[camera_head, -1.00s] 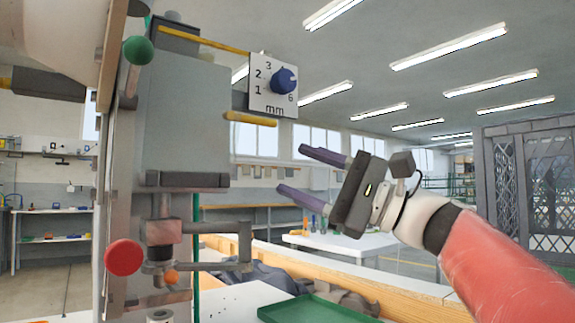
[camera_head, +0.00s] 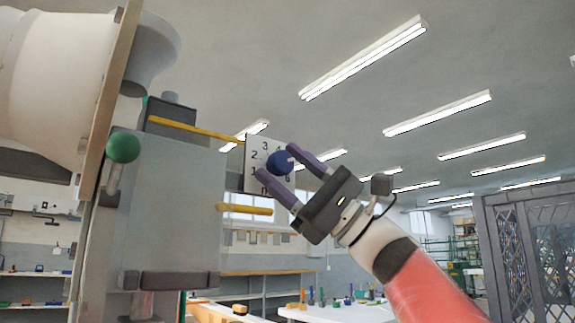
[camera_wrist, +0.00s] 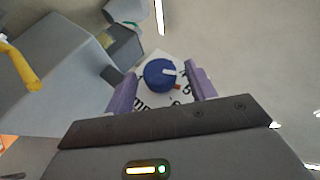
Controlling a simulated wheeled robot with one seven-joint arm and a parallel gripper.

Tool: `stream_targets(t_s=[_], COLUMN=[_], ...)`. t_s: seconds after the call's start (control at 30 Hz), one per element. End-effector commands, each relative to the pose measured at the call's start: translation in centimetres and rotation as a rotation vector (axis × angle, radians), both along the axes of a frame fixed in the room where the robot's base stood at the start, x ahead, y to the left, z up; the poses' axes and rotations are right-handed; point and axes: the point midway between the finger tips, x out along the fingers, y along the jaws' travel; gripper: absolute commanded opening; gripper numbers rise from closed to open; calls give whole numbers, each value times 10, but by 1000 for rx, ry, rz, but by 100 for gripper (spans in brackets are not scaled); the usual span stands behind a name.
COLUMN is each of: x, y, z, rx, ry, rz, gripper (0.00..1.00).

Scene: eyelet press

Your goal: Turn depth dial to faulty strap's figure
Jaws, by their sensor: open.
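The depth dial (camera_head: 280,162) is a round blue knob on a white plate (camera_head: 255,150) marked with figures and "mm", fixed to the grey press (camera_head: 165,210). My gripper (camera_head: 292,172), with purple fingers, is open in front of the plate. In the wrist view the blue dial (camera_wrist: 161,75) lies between the two fingers (camera_wrist: 162,92), with gaps on both sides. A white mark shows on the dial's right part and a small red mark at its lower edge. My fingers hide part of the scale. No strap is identifiable in these views.
A green ball knob (camera_head: 123,147) is at the press's left. A grey mesh cage (camera_head: 530,250) stands at the right. The space right of the dial is open.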

Motion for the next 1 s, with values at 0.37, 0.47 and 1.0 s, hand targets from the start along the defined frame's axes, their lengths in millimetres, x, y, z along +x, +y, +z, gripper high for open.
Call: stream_targets(t_s=[0.37,0.47,1.0], x=[0,0,2], y=[0,0,-1], z=[0,0,5], rx=[0,0,-214], ry=[0,0,-149], rz=[-1,-1,-1], gripper=[36,23,11])
